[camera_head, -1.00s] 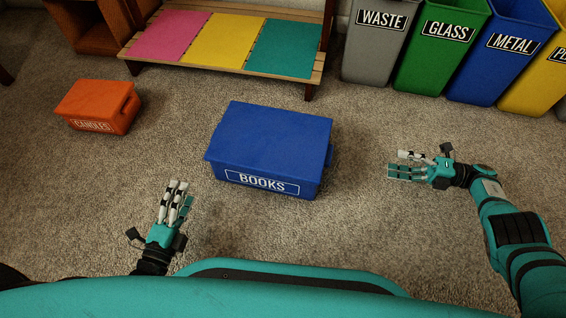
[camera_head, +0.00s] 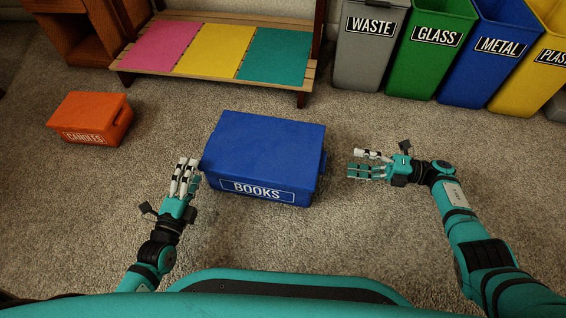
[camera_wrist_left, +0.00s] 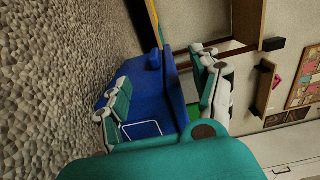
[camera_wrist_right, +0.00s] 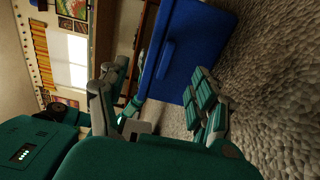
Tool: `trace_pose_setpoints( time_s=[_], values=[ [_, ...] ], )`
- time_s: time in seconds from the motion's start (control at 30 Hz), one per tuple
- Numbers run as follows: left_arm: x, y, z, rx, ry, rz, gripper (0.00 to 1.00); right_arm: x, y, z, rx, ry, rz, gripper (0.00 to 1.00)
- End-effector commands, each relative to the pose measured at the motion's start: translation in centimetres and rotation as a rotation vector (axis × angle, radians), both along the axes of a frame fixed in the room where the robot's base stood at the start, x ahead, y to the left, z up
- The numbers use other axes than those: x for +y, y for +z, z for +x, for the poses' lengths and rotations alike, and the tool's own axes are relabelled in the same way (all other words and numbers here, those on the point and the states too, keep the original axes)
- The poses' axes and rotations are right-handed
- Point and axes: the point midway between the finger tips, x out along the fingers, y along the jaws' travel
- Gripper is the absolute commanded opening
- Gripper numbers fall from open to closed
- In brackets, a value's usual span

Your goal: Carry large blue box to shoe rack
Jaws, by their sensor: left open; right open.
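The large blue box (camera_head: 262,150), labelled BOOKS, stands closed on the carpet in the middle of the head view. My left gripper (camera_head: 185,178) is open and empty, close to the box's left side; I cannot tell if it touches. The box (camera_wrist_left: 160,100) shows between its fingers in the left wrist view. My right gripper (camera_head: 368,166) is open and empty, a short gap right of the box. The box (camera_wrist_right: 185,50) and its side handle show ahead in the right wrist view. The low wooden rack (camera_head: 308,76) with pink, yellow and teal mats stands behind the box.
A small orange box (camera_head: 90,118) labelled CANDLES stands on the carpet at the left. Bins (camera_head: 428,75) labelled WASTE, GLASS, METAL and another stand at the back right. A brown wooden cabinet (camera_head: 75,35) is at the back left. Carpet between box and rack is clear.

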Motion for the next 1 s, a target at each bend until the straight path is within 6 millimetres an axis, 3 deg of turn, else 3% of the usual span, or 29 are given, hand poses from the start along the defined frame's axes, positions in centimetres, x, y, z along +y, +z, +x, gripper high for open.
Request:
trace_pose_setpoints(
  time_s=[0.2,0.4,0.87,1.0],
  values=[
    [-0.5,0.1,4.4,-0.002,0.001,0.000,0.65,4.4,0.0,0.5,0.000,0.002,0.002,0.65],
    [-0.8,0.0,7.0,-0.001,0.000,0.000,0.65,6.9,0.0,0.9,0.000,0.001,0.002,0.65],
    [-1.0,0.0,7.9,0.001,0.000,0.000,0.65,8.0,0.0,1.0,0.000,0.000,-0.001,0.65],
    [-1.0,0.0,7.9,0.001,0.000,0.001,0.48,8.0,0.0,1.0,0.000,0.000,0.000,0.48]
  ],
)
